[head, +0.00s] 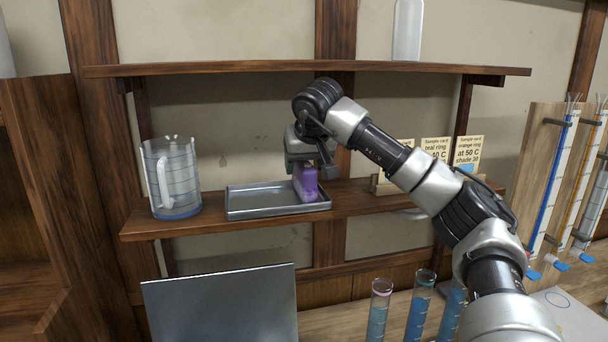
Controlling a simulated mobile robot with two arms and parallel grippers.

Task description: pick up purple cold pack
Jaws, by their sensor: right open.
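The purple cold pack (305,183) stands upright at the right end of a shallow metal tray (262,212) on the lower wooden shelf. My right gripper (308,168) is at the pack's upper part, with its fingers reaching down around or beside it. The gripper is open. The wrist and fingers hide the top of the pack, and I cannot tell whether a finger touches it. My left gripper is not in view.
A clear jug (183,185) stands left of the tray. Sample cards (436,150) stand on the shelf to the right. The upper shelf (230,68) runs above my wrist. Tubes with blue liquid (417,310) and a grey panel (220,308) are in front below.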

